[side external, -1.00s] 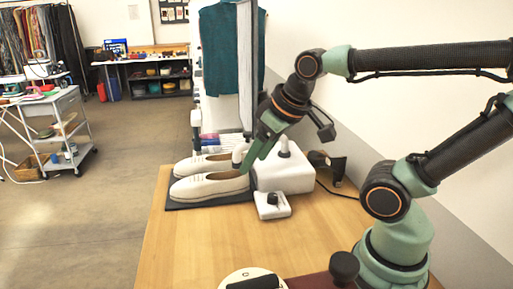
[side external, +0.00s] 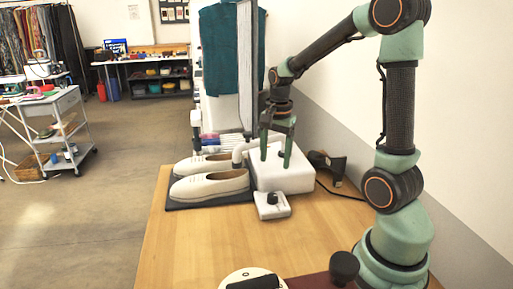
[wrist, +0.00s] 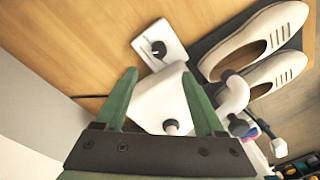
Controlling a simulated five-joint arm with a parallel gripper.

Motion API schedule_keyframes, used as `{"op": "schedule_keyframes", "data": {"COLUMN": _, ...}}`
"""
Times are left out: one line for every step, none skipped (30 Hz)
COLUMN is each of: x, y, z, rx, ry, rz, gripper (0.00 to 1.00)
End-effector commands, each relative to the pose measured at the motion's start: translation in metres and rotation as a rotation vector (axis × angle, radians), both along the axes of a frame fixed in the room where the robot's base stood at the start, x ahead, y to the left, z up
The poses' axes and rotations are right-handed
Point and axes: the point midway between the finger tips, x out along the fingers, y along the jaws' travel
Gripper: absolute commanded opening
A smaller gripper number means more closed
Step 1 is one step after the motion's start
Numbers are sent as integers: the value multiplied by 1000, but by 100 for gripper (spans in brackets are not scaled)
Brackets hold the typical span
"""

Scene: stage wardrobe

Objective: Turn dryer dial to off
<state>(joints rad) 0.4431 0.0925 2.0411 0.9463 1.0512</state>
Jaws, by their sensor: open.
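The dryer (side external: 285,174) is a white box on the wooden table, with pale tubes rising toward the shoes. Its dial (side external: 272,197) is a black knob on a small white panel (side external: 273,212) at the dryer's front. In the wrist view the dial (wrist: 158,48) has a light pointer mark, and faint print on the panel is too small to read. My gripper (side external: 275,158) is open, fingers pointing down over the dryer box, behind the dial. In the wrist view its green fingers (wrist: 160,85) are spread, with nothing held, and the dial lies beyond their tips.
A pair of cream shoes (side external: 210,186) stands on a dark mat (side external: 187,206) left of the dryer. A dark device with a cord (side external: 327,164) lies behind right, near the wall. The table (side external: 210,240) in front of the dial panel is clear.

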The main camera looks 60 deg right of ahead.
Motion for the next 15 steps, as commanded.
{"op": "schedule_keyframes", "data": {"x": -1, "y": -4, "z": -4, "rx": 6, "ry": 10, "rz": -31, "gripper": 71}}
{"op": "schedule_keyframes", "data": {"x": -1, "y": -5, "z": -5, "rx": 7, "ry": 12, "rz": -44, "gripper": 71}}
{"op": "schedule_keyframes", "data": {"x": -1, "y": -6, "z": -7, "rx": 10, "ry": 15, "rz": -54, "gripper": 71}}
{"op": "schedule_keyframes", "data": {"x": -1, "y": -7, "z": -9, "rx": 10, "ry": 16, "rz": -59, "gripper": 71}}
{"op": "schedule_keyframes", "data": {"x": 0, "y": -7, "z": -11, "rx": 10, "ry": 16, "rz": -62, "gripper": 71}}
{"op": "schedule_keyframes", "data": {"x": 0, "y": -7, "z": -14, "rx": 11, "ry": 17, "rz": -62, "gripper": 71}}
{"op": "schedule_keyframes", "data": {"x": 0, "y": -7, "z": -17, "rx": 11, "ry": 18, "rz": -62, "gripper": 71}}
{"op": "schedule_keyframes", "data": {"x": 0, "y": -6, "z": -21, "rx": 11, "ry": 18, "rz": -61, "gripper": 71}}
{"op": "schedule_keyframes", "data": {"x": 0, "y": -6, "z": -27, "rx": 12, "ry": 19, "rz": -60, "gripper": 71}}
{"op": "schedule_keyframes", "data": {"x": 0, "y": -6, "z": -32, "rx": 12, "ry": 18, "rz": -60, "gripper": 71}}
{"op": "schedule_keyframes", "data": {"x": 0, "y": -6, "z": -37, "rx": 12, "ry": 20, "rz": -60, "gripper": 71}}
{"op": "schedule_keyframes", "data": {"x": 0, "y": -6, "z": -45, "rx": 12, "ry": 20, "rz": -59, "gripper": 71}}
{"op": "schedule_keyframes", "data": {"x": 0, "y": -6, "z": -51, "rx": 13, "ry": 20, "rz": -59, "gripper": 71}}
{"op": "schedule_keyframes", "data": {"x": 0, "y": -6, "z": -57, "rx": 13, "ry": 20, "rz": -59, "gripper": 71}}
{"op": "schedule_keyframes", "data": {"x": 1, "y": -6, "z": -65, "rx": 13, "ry": 20, "rz": -59, "gripper": 71}}
